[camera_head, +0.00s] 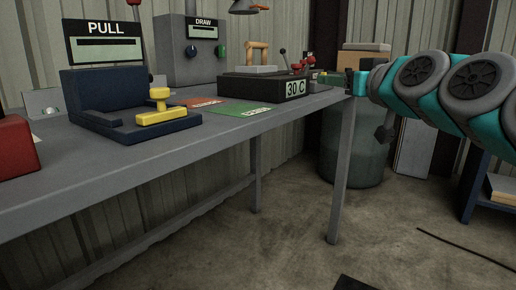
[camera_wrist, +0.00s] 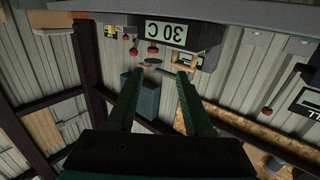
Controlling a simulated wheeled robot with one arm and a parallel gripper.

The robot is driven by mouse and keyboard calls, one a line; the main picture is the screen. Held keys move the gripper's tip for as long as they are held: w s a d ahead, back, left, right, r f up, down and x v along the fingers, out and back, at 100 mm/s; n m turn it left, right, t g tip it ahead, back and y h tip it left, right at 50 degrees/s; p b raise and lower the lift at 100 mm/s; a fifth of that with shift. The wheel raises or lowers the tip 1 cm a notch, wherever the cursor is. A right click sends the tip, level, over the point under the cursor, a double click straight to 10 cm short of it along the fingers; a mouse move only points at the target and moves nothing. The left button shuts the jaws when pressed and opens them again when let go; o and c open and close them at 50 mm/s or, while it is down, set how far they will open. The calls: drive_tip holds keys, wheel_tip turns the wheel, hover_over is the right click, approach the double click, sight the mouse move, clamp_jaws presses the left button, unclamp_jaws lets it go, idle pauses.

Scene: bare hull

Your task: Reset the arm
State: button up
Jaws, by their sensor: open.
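My arm, grey and teal, reaches in from the right edge of the head view at about table height. My gripper (camera_wrist: 159,74) shows in the wrist view as two dark green fingers spread apart, with nothing between them. In the head view its end is small and lies near the right end of the table (camera_head: 200,150), close to a dark box with a "30 C" display (camera_head: 295,88). That display also appears upside down in the wrist view (camera_wrist: 167,34). I cannot tell the exact gap between the fingers and the box.
A grey-green bin (camera_head: 355,150) stands behind the table's right leg. Open floor (camera_head: 300,245) lies in front.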

drive_tip(key=s+a+f+g+h+p, duration=0.15)
drive_tip(key=s+a+f+g, duration=0.35)
drive_tip(key=f, duration=0.7)
drive_tip(key=s+a+f+g+p, duration=0.3)
drive_tip(key=s+f+g, duration=0.3)
drive_tip(key=f, duration=0.5)
drive_tip(key=s+d+f+m+g+h+p, duration=0.1)
drive_tip(key=s+f, duration=0.3)
drive_tip(key=s, duration=0.4)
drive_tip(key=s+d+f+m+g+h+p, duration=0.1)
drive_tip(key=s+d+f+g, duration=0.2)
drive_tip(key=s, duration=0.5)
drive_tip(key=s+d+f+m+g+h+p, duration=0.1)
drive_tip(key=s+d+f+g+p, duration=0.1)
drive_tip(key=s+f, duration=0.4)
drive_tip(key=s+d+g, duration=0.1)
drive_tip(key=s, duration=0.1)
drive_tip(key=shift+s+g+h, duration=0.3)
drive_tip(key=shift+s+h, duration=0.05)
